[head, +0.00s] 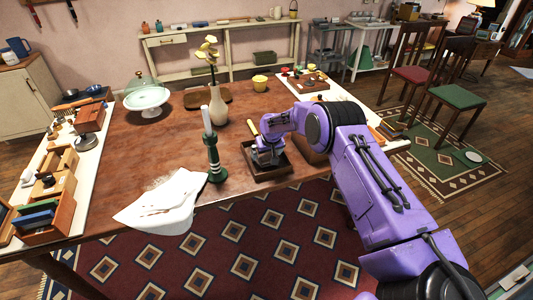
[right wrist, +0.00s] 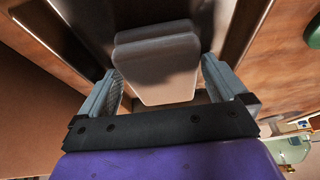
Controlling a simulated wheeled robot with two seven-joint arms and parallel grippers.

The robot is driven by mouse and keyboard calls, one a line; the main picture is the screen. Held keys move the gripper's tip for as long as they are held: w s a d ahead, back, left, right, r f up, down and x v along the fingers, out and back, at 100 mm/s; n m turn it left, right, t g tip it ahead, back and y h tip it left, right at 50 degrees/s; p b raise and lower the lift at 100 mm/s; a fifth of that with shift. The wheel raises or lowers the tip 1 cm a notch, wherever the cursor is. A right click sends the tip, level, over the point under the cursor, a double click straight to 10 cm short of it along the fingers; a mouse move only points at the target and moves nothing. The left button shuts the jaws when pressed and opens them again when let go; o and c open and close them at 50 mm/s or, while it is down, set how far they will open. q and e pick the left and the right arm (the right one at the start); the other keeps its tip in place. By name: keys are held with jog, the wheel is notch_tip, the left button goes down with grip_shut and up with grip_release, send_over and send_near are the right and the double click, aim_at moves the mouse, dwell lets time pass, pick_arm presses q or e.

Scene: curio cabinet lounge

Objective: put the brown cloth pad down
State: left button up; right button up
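My right gripper (head: 268,157) is low over a dark brown tray (head: 284,172) near the front edge of the wooden table. In the right wrist view my right gripper (right wrist: 160,70) has its fingers wide apart. A grey-brown, rounded block-like pad (right wrist: 165,85), probably the brown cloth pad, lies between and beyond the fingers, inside the dark tray walls (right wrist: 232,40). Gaps show beside its near end, and no grip on it is visible. In the head view the pad is hidden by my gripper. My left gripper is out of view.
A green candlestick (head: 214,160) stands just left of the tray, and a white cloth (head: 160,205) hangs over the front edge. A vase (head: 218,105) stands behind. Wooden organisers (head: 62,175) fill the left end. The table's middle left is clear.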

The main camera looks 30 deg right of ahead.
jog(key=shift+r, duration=0.35)
jog(key=v, duration=1.1)
jog(key=shift+s+r, duration=0.25)
jog(key=shift+r, duration=0.05)
